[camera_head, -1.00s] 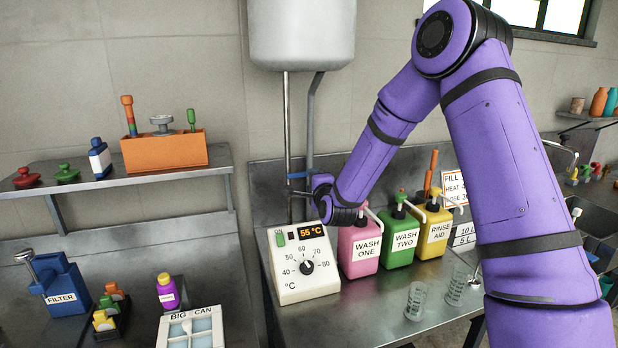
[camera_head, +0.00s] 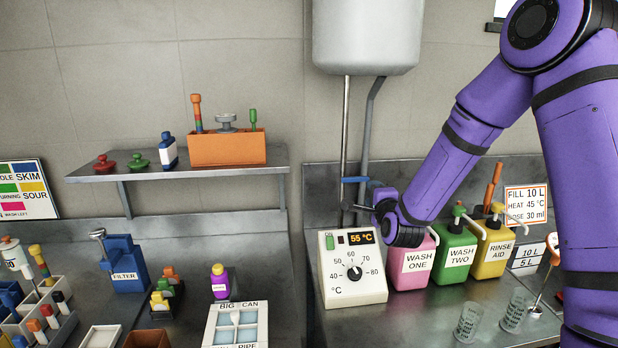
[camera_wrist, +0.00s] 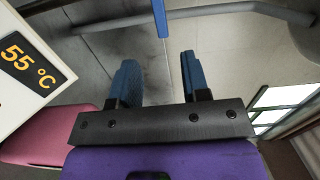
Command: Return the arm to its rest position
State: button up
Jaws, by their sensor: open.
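My purple arm reaches in from the right in the head view. My gripper (camera_wrist: 158,78) is open in the wrist view, with its two blue fingers apart and nothing between them. In the head view the gripper is mostly hidden behind my wrist, near the pipes above the pink jug. The blue valve handle (camera_head: 355,180) on the pipe shows just beyond the wrist. It also shows in the wrist view (camera_wrist: 160,18), ahead of the fingers and apart from them.
The temperature box (camera_head: 352,290) reading 55 °C stands just below my wrist. The pink (camera_head: 412,268), green (camera_head: 455,252) and yellow (camera_head: 494,250) pump jugs stand close under my arm. Two clear cups (camera_head: 468,322) stand in front. A grey tank (camera_head: 367,35) hangs above. A shelf (camera_head: 180,166) is at left.

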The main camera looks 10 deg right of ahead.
jog(key=s+r+n+g, duration=0.7)
jog(key=s+r+n, duration=0.5)
jog(key=s, duration=0.4)
jog(key=s+d+r+n+g, duration=0.1)
jog(key=s+n+g, duration=0.1)
jog(key=s, duration=1)
jog(key=s+d+r+n+g, duration=0.2)
jog(key=s+n+g, duration=0.1)
jog(key=s, duration=1)
jog(key=shift+s+d+r+n+g, duration=0.15)
jog(key=shift+s+r+n+g, duration=0.15)
jog(key=shift+n, duration=0.1)
